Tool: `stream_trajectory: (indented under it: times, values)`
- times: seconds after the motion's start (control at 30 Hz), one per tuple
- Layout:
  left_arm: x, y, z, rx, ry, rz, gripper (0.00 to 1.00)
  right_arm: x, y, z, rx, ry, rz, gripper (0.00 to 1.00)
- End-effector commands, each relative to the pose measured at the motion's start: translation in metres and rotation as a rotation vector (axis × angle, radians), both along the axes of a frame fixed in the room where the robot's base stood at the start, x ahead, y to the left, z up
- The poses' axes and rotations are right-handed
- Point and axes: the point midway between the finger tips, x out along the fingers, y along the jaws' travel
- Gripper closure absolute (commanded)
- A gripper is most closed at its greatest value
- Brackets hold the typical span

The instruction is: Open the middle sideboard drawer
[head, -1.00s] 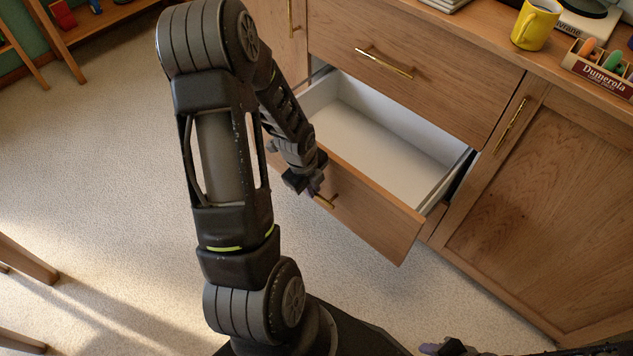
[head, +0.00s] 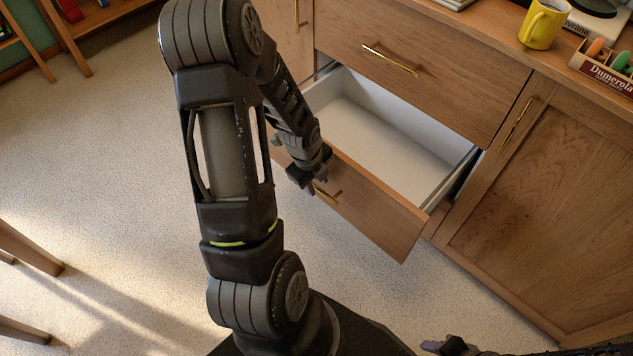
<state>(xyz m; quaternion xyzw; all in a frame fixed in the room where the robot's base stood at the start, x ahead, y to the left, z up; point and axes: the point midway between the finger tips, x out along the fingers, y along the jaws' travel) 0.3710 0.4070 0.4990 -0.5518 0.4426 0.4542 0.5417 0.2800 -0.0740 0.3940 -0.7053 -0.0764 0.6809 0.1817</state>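The sideboard drawer (head: 375,208) below a shut upper drawer stands pulled well out, and its pale inside (head: 385,135) looks empty. Its brass handle (head: 330,196) shows on the front panel. My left gripper (head: 316,187) is at the left end of this handle, close to the front panel. Its fingertips look apart, with the handle mostly clear of them; whether they touch it I cannot tell. My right gripper (head: 432,347) shows only in part at the bottom edge, away from the drawer.
The shut upper drawer (head: 430,75) has its own brass handle. A cupboard door (head: 560,200) is shut on the right. Carpet (head: 100,170) is free at left.

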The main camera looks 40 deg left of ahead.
Motion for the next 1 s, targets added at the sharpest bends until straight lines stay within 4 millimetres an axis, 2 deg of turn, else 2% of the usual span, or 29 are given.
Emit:
stream_trajectory:
  times: [0.3,0.43,1.0]
  values:
    - [-0.010,0.001,0.052,0.001,-0.003,0.003,0.67,0.000,0.000,0.020,0.000,-0.001,0.002,0.64]
    - [-0.013,0.000,0.066,0.001,-0.001,0.000,0.67,0.000,0.000,0.024,0.000,-0.001,0.002,0.64]
    - [-0.014,0.000,0.069,0.000,0.000,0.000,0.67,0.000,0.000,0.024,0.000,-0.001,0.002,0.64]
